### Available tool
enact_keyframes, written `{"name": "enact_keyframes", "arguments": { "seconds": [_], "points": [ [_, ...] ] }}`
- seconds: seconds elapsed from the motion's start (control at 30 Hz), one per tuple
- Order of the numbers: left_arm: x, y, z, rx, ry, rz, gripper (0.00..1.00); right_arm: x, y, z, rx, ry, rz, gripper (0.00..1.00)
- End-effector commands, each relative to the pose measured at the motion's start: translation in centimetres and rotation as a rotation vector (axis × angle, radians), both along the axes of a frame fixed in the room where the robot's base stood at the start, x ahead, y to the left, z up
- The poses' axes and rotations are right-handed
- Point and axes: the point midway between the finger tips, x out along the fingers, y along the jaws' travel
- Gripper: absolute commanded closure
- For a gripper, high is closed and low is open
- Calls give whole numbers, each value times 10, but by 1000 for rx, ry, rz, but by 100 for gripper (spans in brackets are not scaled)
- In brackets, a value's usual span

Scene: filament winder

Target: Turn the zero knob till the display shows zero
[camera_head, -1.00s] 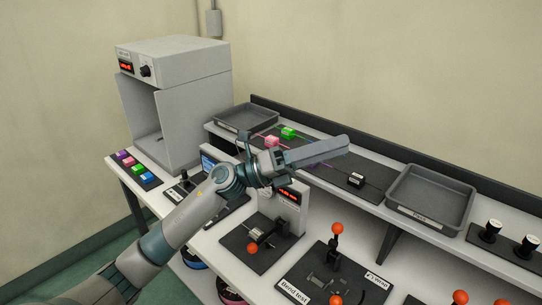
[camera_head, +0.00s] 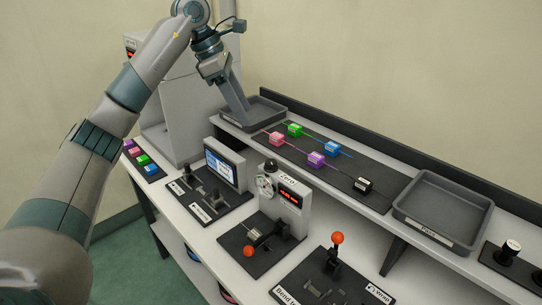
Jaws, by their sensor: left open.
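A grey upright gauge box (camera_head: 297,215) stands on the bench in the middle, with a label reading Zero (camera_head: 287,177). Its small dark display (camera_head: 290,198) shows red digits too small to read. A round silver knob (camera_head: 265,185) is on the box's left side, below a dark rounded part (camera_head: 271,166). My left gripper (camera_head: 238,108) is open, pointing down over the left end of the raised shelf near a grey tray, up and left of the knob and apart from it. My right gripper is out of view.
A grey tray (camera_head: 283,112) is at the shelf's left end, another (camera_head: 400,212) at its right. Several coloured clips lie between them. A lever with an orange ball (camera_head: 337,238) stands in front. A screen unit (camera_head: 221,170) is left of the gauge.

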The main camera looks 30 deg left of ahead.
Motion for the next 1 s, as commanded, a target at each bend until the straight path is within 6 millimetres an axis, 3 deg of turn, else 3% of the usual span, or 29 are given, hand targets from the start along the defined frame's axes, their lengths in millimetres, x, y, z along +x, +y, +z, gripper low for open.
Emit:
{"name": "enact_keyframes", "arguments": {
  "seconds": [0.57, 0.77, 1.0],
  "points": [
    [0, 1, -5, 8, 5, 4, 54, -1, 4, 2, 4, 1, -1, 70],
    [4, -5, -22, 8, 6, 2, 54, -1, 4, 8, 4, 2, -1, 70],
    [12, -17, -57, 7, 7, 2, 54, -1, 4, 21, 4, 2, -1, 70]
  ]
}}
